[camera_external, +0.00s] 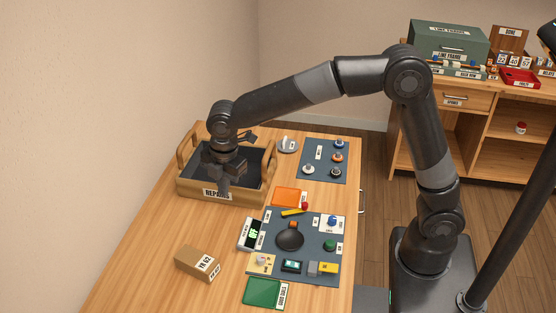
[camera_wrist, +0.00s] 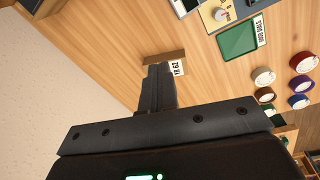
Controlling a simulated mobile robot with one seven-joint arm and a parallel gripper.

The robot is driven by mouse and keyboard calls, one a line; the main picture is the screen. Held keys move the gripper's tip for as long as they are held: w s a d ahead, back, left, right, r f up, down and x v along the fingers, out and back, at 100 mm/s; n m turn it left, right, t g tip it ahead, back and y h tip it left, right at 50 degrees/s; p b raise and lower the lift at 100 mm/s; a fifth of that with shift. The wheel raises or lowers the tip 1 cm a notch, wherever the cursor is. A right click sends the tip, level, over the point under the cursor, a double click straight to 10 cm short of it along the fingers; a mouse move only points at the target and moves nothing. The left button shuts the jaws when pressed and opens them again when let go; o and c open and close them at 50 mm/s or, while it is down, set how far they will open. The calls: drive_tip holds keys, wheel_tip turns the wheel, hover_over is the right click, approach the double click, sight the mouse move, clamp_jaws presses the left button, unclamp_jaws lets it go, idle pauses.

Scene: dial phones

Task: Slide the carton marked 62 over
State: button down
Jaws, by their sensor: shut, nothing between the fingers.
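The carton marked 62 (camera_external: 198,262) is a small brown box with a white label. It lies on the wooden table at the front left in the external view. My gripper (camera_external: 223,189) is shut and empty, over the near wall of the REPAIR tray (camera_external: 185,189), apart from the carton. In the wrist view the shut fingers (camera_wrist: 158,70) point toward the carton (camera_wrist: 154,57), and their tips hide part of it. Its label shows just right of the fingertips.
Right of the carton are a green tray (camera_external: 264,292), a dark mat (camera_external: 315,238) with small parts, and a white handheld device (camera_external: 251,234). An orange tray (camera_external: 287,196) lies farther back. Bare table surrounds the carton on its left and front. The table's right edge is near my base.

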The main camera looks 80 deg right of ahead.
drive_tip(key=w+f+n, duration=0.1)
drive_tip(key=w+f, duration=0.1)
drive_tip(key=f, duration=0.4)
drive_tip(key=w+a+f+n, duration=0.1)
drive_tip(key=w+f, duration=0.1)
drive_tip(key=f, duration=0.4)
drive_tip(key=w+a+f+n+g, duration=0.1)
drive_tip(key=w+f, duration=0.1)
drive_tip(key=f, duration=0.5)
drive_tip(key=shift+w+n, duration=0.3)
drive_tip(key=shift+w, duration=0.05)
drive_tip(key=a, duration=0.2)
drive_tip(key=shift+a+r, duration=0.1)
drive_tip(key=shift+a, duration=0.75)
drive_tip(key=a, duration=2)
drive_tip(key=shift+a, duration=0.2)
